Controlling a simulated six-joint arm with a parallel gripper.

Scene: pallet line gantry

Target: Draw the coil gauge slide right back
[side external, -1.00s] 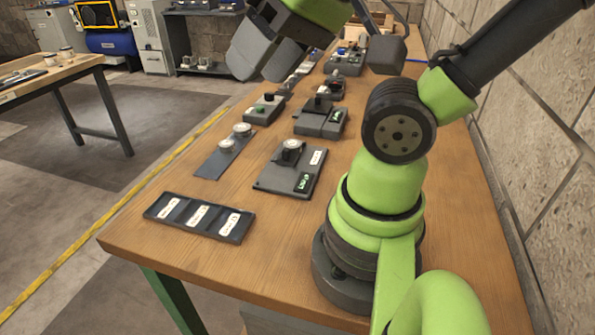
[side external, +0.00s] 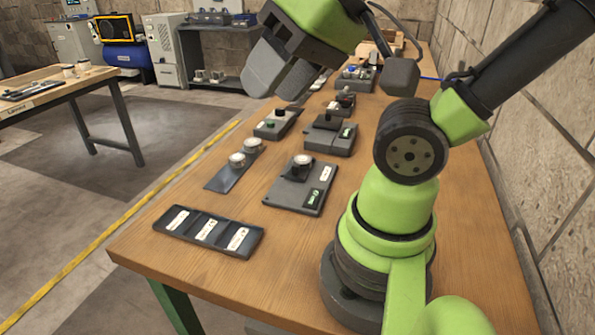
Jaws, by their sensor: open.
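My gripper (side external: 273,92) is high in the picture over the far half of the bench, its two grey fingers apart and empty. Several grey devices stand below it on the bench. A nearer flat one has an upright white-topped knob and a green display (side external: 298,187). A smaller one has a dark knob and a green mark (side external: 276,123). Another small dark unit (side external: 341,103) stands farther back. I cannot tell which device is the coil gauge or how far its slide is drawn. My gripper hides part of the bench behind it.
A dark tray with white labels (side external: 208,232) lies near the front edge. A dark plate (side external: 229,178) carries two white-topped round pieces. More units (side external: 356,78) stand at the back. A block wall (side external: 545,150) runs along the right.

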